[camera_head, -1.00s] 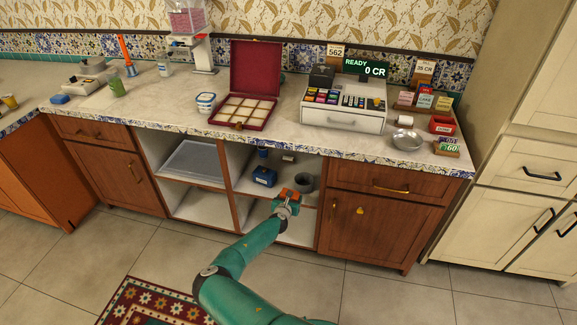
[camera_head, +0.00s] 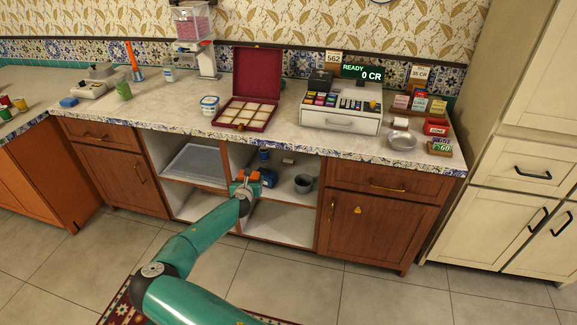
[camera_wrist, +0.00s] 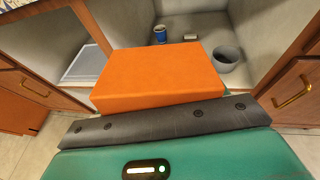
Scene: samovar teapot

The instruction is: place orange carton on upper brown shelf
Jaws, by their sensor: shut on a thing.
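My gripper (camera_head: 245,181) is shut on an orange carton (camera_wrist: 160,76), which fills the middle of the wrist view. In the head view only small bits of the carton (camera_head: 254,174) show around the gripper. The carton is at the front of the open right-hand cabinet bay, around the height of the brown-edged upper shelf (camera_head: 285,197). I cannot tell whether it touches the shelf. The shelf's front left part is hidden by my gripper and carton.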

